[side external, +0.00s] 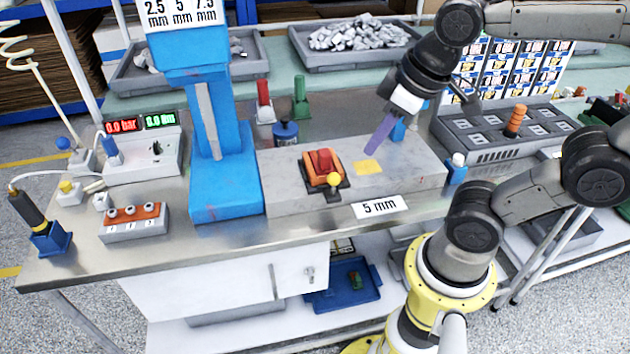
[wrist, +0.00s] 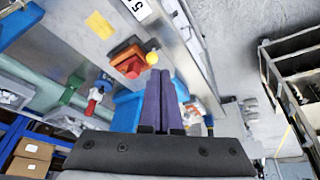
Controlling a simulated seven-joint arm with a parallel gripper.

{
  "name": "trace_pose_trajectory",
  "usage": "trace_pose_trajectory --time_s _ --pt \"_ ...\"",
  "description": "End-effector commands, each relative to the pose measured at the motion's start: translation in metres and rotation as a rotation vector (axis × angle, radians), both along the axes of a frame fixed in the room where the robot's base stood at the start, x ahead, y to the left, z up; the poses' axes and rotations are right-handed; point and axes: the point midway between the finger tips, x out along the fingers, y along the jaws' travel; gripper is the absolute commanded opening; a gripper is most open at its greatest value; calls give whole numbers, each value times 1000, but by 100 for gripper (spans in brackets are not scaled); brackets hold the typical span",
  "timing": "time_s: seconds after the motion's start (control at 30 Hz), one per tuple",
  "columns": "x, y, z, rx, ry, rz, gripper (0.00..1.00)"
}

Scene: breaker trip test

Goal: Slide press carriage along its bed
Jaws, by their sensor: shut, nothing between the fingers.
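The press carriage (side external: 325,163) is an orange and red block on a dark base with a yellow knob (side external: 334,180). My gripper (side external: 372,153), with purple fingers, is shut and empty. It points down over the bed, right of the carriage and apart from it. In the wrist view, the fingertips (wrist: 163,73) appear just below the yellow knob.
A blue press column (side external: 215,140) stands at the bed's left end. A blue post (side external: 456,170) with a white top stands at its right end. Red and green handles (side external: 300,96) and a blue pot (side external: 286,133) are behind the bed. A "5 mm" label (side external: 380,206) is on its front.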

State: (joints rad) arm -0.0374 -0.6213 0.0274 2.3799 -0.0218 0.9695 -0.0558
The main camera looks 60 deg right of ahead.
Motion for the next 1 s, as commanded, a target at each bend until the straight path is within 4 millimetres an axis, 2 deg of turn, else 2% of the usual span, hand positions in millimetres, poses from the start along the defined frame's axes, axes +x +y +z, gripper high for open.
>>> trace_pose_trajectory --time_s 0.03,0.27,0.5,0.6,0.8,1.0 --pt "13 3 2 -22 55 45 0" --pt "72 18 0 -126 295 262 0" --pt "131 42 -28 -226 540 481 0" --pt "148 51 -42 -257 621 552 0" --pt "165 63 -60 -289 709 630 0" --pt "166 62 -70 -296 726 643 0"
